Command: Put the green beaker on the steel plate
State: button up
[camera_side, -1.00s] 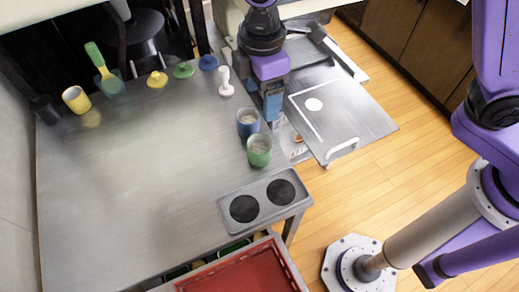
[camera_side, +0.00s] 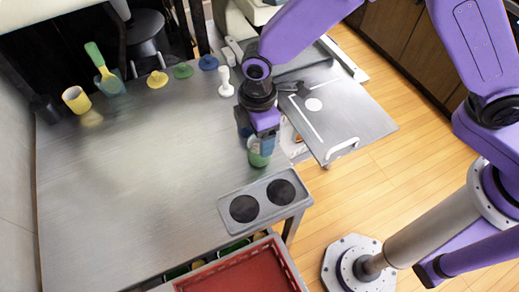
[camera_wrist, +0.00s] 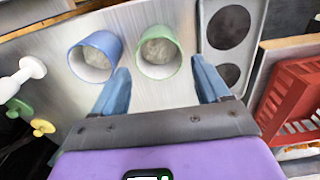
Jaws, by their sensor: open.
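The green beaker (camera_side: 260,159) stands upright near the right edge of the grey worktop, its upper part partly hidden by my gripper in the side view. In the wrist view the green beaker (camera_wrist: 160,75) holds pale contents and appears between my open fingers. My gripper (camera_side: 262,143) is just above or at the beaker; exact height is unclear. In the wrist view my gripper (camera_wrist: 161,68) has blue fingers spread wide, with nothing held. A grey metal plate (camera_side: 352,108) with a white disc and a handle lies right of the worktop, probably the steel plate.
A blue beaker (camera_wrist: 76,58) stands beside the green one. A grey tray with two dark discs (camera_side: 232,222) lies nearer, with a red crate (camera_side: 240,280) in front. The worktop's left middle is clear (camera_side: 130,190).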

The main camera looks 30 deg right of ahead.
aim_at(252, 143)
notch_tip(252, 143, down, 5)
jog(key=shift+d+f, duration=0.1)
jog(key=shift+d, duration=0.05)
jog(key=c, duration=0.9)
jog(key=shift+r, duration=0.2)
